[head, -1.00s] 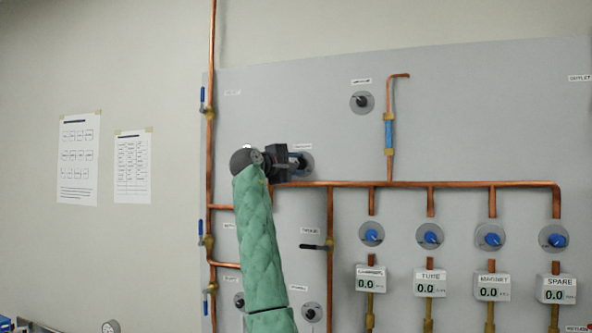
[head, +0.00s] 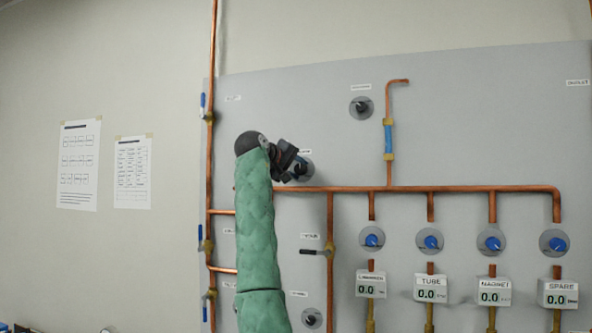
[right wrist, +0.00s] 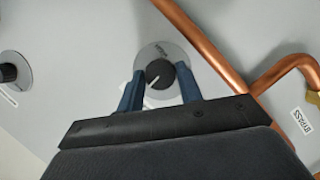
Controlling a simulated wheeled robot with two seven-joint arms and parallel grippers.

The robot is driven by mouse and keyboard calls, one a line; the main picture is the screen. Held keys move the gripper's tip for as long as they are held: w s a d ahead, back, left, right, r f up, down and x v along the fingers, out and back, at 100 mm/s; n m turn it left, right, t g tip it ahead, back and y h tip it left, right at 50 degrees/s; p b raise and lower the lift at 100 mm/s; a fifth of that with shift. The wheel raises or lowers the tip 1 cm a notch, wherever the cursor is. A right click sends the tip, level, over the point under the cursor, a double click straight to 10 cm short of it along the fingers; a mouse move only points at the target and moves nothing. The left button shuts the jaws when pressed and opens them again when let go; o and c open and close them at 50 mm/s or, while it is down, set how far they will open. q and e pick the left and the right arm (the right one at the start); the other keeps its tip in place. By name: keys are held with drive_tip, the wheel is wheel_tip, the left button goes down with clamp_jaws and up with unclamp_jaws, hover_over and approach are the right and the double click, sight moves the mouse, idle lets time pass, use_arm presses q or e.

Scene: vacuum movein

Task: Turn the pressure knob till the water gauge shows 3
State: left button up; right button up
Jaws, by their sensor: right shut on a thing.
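A black knob with a white pointer line sits on a round grey plate (head: 309,169) on the wall panel, left of centre in the head view. In the right wrist view the knob (right wrist: 160,73) lies between the two blue fingers of my right gripper (right wrist: 158,84), which is shut on it. In the head view my right gripper (head: 297,169) reaches the knob from the left and hides much of it. The knob's label is too small to read. No gauge marked water can be made out. My left gripper is not in view.
Another black knob (head: 361,107) is above right. A copper pipe (head: 420,189) runs just below the held knob. A dark valve lever (head: 313,252) is lower down.

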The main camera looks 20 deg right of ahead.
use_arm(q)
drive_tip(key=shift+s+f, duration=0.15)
use_arm(e)
drive_tip(key=shift+f, duration=0.25)
drive_tip(key=o, duration=1)
drive_tip(key=shift+r, duration=0.1)
drive_tip(key=shift+s, duration=0.1)
drive_tip(key=shift+s+a, duration=0.1)
drive_tip(key=shift+a, duration=0.1)
use_arm(q)
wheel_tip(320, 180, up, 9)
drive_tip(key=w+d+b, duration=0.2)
drive_tip(key=b, duration=0.1)
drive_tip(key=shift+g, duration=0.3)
use_arm(e)
drive_tip(key=shift+v, duration=3.65)
